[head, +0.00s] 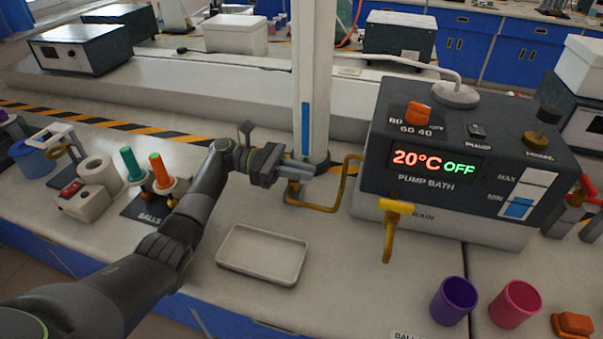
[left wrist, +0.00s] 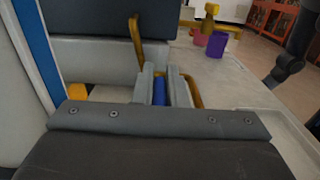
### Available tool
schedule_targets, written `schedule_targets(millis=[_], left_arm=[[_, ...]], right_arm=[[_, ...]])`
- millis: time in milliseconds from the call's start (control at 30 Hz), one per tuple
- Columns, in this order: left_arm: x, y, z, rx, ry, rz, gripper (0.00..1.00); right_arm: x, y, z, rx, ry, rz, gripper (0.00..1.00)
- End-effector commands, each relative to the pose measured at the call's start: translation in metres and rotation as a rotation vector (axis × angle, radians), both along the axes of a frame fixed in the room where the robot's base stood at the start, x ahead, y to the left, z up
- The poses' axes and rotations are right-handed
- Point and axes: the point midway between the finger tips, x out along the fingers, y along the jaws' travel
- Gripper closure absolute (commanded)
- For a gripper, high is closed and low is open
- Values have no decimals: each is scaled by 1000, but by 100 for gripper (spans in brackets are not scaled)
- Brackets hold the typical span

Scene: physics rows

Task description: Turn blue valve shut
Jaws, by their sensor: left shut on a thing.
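My left gripper (head: 286,177) is at the brass pipe (head: 318,208) that loops out of the pump bath's left side. In the left wrist view, its two grey fingers (left wrist: 160,88) are shut on a blue handle (left wrist: 159,91), the blue valve. The head view does not clearly show the blue handle, as the gripper covers that spot. The pump bath (head: 372,181) is a dark box with a display reading 20°C and OFF. My right gripper is not seen in the head view.
A yellow drain tap (head: 396,209) projects from the bath's front. A pale tray (head: 262,256) lies on the bench before my left arm. Purple (head: 454,301) and pink (head: 515,305) cups stand at the front right. A white column (head: 313,80) rises behind the gripper.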

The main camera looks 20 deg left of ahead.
Motion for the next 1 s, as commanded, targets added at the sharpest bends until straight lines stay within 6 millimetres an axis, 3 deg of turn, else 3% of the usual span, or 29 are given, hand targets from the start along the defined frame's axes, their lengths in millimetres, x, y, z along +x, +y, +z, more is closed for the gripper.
schedule_targets(millis=[400,433,600,867,1000], left_arm=[[0,0,0,2,0,-8,100],[0,0,0,2,0,-8,86],[0,0,0,2,0,-7,66],[0,0,1,1,0,-7,66],[0,0,13,2,-4,-7,66]], right_arm=[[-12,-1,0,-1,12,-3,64],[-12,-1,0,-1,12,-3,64],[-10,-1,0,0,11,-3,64],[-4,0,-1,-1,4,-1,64],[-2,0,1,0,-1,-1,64]])
